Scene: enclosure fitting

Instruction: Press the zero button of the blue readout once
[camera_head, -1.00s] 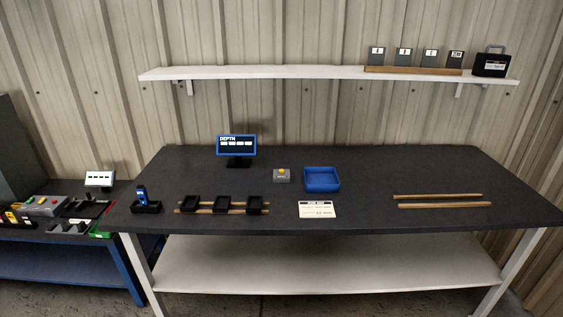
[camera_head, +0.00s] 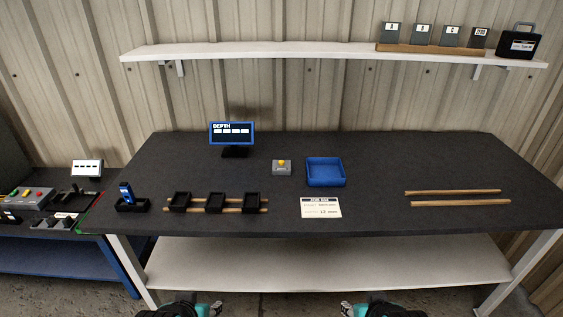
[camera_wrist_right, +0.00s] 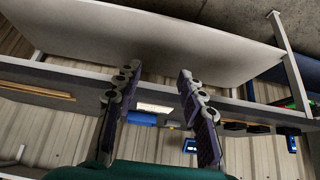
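The blue readout (camera_head: 232,133), a blue-framed display headed "DEPTH", stands on a dark foot at the back left of the table. A grey box with a yellow button (camera_head: 281,164) sits to its right and nearer; its label is too small to read. A small blue handheld device (camera_head: 126,191) stands in a black holder at the table's left. My left gripper (camera_head: 214,309) shows only partly at the bottom edge, its opening unclear. My right gripper (camera_head: 347,309) is also at the bottom edge, short of the table. The right wrist view shows it open and empty (camera_wrist_right: 160,72).
A blue tray (camera_head: 325,172), a white card (camera_head: 320,208), black holders on wooden rails (camera_head: 215,203) and two wooden sticks (camera_head: 458,198) lie on the dark table (camera_head: 390,165). A shelf (camera_head: 300,50) runs above. A side bench (camera_head: 60,210) at left holds coloured boxes.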

